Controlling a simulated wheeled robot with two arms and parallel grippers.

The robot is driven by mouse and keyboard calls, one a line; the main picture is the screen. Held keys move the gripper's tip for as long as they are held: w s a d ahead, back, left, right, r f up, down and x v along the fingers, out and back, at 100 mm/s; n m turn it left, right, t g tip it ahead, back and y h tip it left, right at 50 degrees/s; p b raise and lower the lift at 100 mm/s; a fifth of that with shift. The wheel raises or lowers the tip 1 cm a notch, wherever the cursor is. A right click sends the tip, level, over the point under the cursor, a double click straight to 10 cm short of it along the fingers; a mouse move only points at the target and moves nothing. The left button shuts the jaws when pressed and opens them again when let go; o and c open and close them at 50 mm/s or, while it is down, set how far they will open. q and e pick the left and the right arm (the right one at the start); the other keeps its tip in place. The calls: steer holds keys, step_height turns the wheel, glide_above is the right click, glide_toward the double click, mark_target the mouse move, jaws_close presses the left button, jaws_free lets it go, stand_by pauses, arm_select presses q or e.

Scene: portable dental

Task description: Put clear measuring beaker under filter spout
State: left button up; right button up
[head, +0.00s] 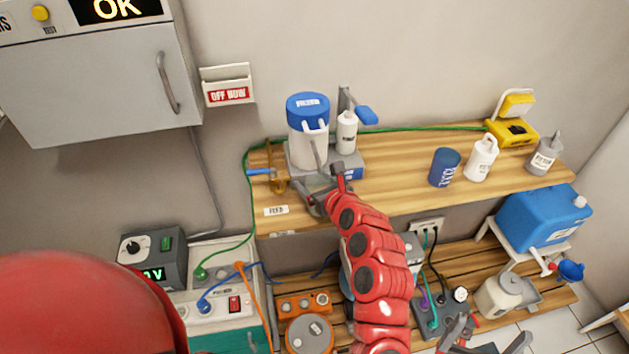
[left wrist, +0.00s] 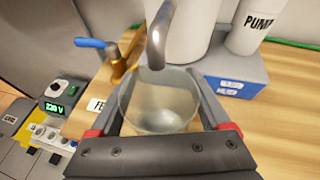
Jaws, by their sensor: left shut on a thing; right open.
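The clear measuring beaker (left wrist: 160,108) is between the fingers of my left gripper (left wrist: 158,122) in the left wrist view. In the head view this gripper (head: 325,190) is in front of the filter (head: 309,148), a white container with a blue lid. The curved metal filter spout (left wrist: 157,38) comes down over the far part of the beaker's mouth in the wrist view. I cannot tell the height gap, or whether the beaker touches the shelf. In the head view the gripper mostly hides the beaker. My right gripper (head: 458,333) is open and empty at the bottom right.
A brass tap with a blue handle (left wrist: 95,43) stands left of the spout. A white pump bottle (head: 346,133) is right of the filter. A blue cup (head: 445,168) and white bottle (head: 481,160) stand further right on the wooden shelf (head: 400,185).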

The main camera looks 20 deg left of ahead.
arm_select(q)
steer(key=shift+f, duration=0.3)
steer(key=o, duration=1.2)
steer(key=shift+c, duration=0.2)
